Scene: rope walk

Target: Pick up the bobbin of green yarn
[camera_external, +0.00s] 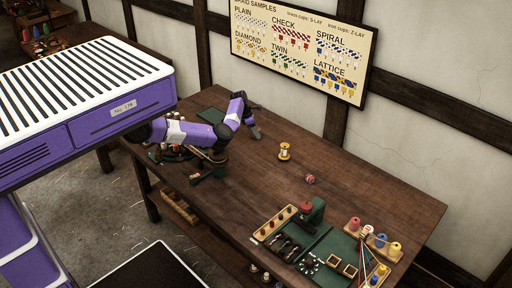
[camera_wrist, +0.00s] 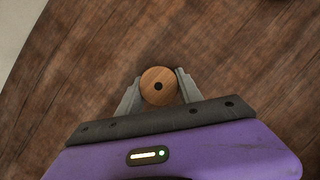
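In the wrist view a round wooden bobbin end (camera_wrist: 158,86) with a dark centre hole lies between the two grey fingers of my gripper (camera_wrist: 159,80). The fingers flank it closely on both sides; I cannot tell whether they press on it. Its yarn is hidden under the wooden end, so its colour does not show. In the external view my gripper (camera_external: 256,133) points down at the tabletop near the back edge, and no bobbin can be made out at it. No bobbin of green yarn is clearly visible in either view.
Braiding tools and coloured spools (camera_external: 382,245) fill the right front. A dark green mat (camera_external: 212,115) lies behind my arm. The wall is behind.

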